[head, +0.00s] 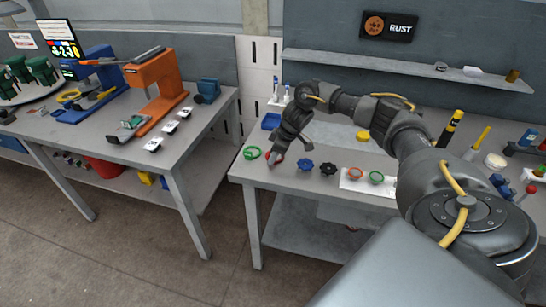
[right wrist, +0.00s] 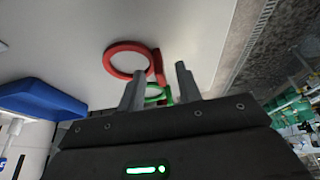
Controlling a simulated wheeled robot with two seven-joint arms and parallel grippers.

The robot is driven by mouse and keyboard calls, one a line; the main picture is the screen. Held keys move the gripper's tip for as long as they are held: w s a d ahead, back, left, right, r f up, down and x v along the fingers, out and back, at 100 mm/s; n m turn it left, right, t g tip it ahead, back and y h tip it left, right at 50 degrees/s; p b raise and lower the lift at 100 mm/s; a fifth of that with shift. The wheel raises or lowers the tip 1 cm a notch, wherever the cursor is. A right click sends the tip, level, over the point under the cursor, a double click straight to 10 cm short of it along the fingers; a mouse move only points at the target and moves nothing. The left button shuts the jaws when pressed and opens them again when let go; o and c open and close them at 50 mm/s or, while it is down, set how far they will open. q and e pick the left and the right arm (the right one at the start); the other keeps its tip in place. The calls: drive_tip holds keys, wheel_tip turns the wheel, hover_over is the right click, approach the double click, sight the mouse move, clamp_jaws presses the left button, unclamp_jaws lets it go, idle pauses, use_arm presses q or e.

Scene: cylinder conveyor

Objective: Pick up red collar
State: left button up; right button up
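A red collar, a ring with a short stem, lies on the right-hand bench at its left end. In the right wrist view its ring (right wrist: 109,64) is beyond the fingertips, and its stem points toward the gap between them. In the head view my right gripper (head: 277,158) is low over the red collar (head: 269,156) and partly hides it. The right wrist view shows the two fingers of my right gripper (right wrist: 158,75) spread apart, with nothing visibly clamped. I cannot tell whether they touch the collar. My left gripper is not in view.
A green collar (head: 252,153) lies just left of the red one and shows behind the fingers (right wrist: 155,99). Dark knobs (head: 306,164) and (head: 328,169) lie to the right, then orange (head: 355,173) and green (head: 376,178) collars. A blue bin (head: 271,121) stands behind.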

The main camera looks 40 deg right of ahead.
drive_tip(key=shift+w+f, duration=0.1)
drive_tip(key=shift+f, duration=0.2)
clamp_jaws()
drive_tip(key=shift+r, duration=0.1)
